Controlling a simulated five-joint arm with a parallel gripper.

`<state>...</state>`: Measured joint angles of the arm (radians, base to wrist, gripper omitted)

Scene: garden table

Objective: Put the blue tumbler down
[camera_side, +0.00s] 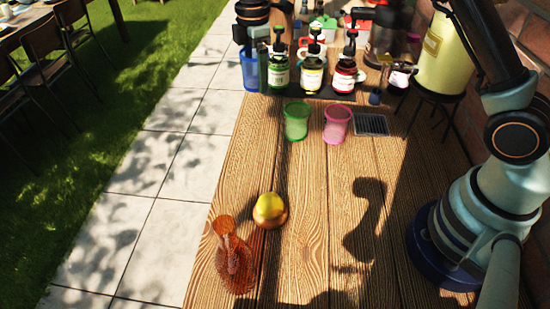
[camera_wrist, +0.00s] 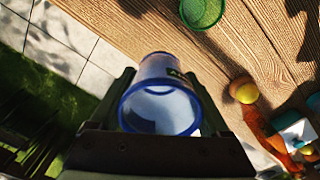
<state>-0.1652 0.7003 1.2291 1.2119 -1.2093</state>
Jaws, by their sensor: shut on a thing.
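The blue tumbler (camera_side: 250,72) is at the back left of the table in the side view, by the table's left edge. In the wrist view the blue tumbler (camera_wrist: 160,106) sits between my two jaws, its open rim towards the camera and its inside looking empty. My gripper (camera_side: 256,40) is shut on it, and the jaws (camera_wrist: 160,79) touch both its sides. I cannot tell whether its base touches the table. A green tumbler (camera_side: 297,121) and a pink tumbler (camera_side: 337,124) stand upright, apart from it, nearer the camera.
Pump bottles in green (camera_side: 280,74), yellow (camera_side: 312,72) and red (camera_side: 345,74) stand close on its right. A dark slatted tray (camera_side: 371,125) lies beside the pink tumbler. An orange carafe (camera_side: 234,262) and a yellow ball (camera_side: 270,205) are at the front. The middle boards are clear.

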